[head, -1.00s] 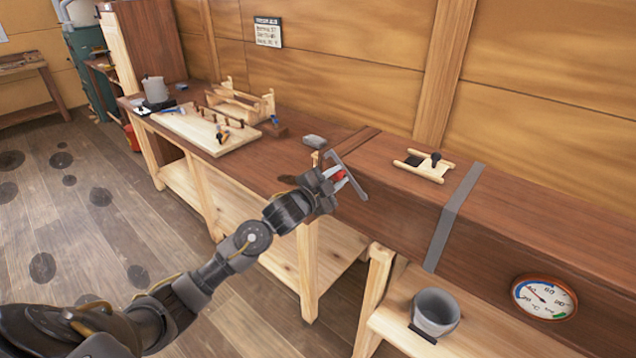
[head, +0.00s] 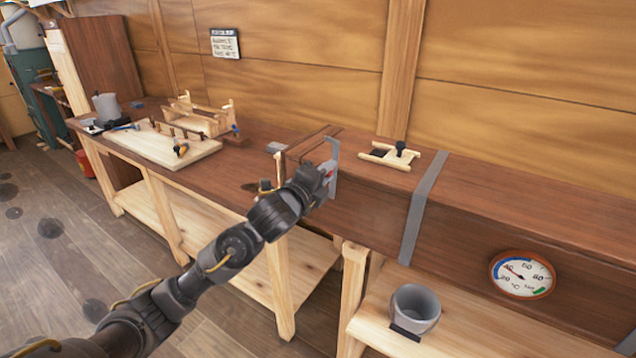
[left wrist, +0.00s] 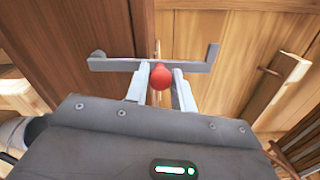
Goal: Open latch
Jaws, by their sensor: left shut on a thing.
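The latch is a grey bar (head: 333,150) with hooked ends and a red knob (head: 327,170) at its middle. It stands nearly upright in the head view, at the left end of a long brown wooden box (head: 480,205). My left gripper (head: 325,174) is at the knob and shut on it. In the left wrist view the bar (left wrist: 110,65) lies across the picture, with the red knob (left wrist: 161,76) between my two fingers. The gripper hides part of the bar in the head view. My right gripper is not in view.
A round gauge (head: 522,275) is on the box's front and a grey strap (head: 422,210) crosses it. A small wooden tool (head: 390,154) lies on top. A grey bucket (head: 415,308) stands on the low shelf. A workbench (head: 225,180) with tools stands left.

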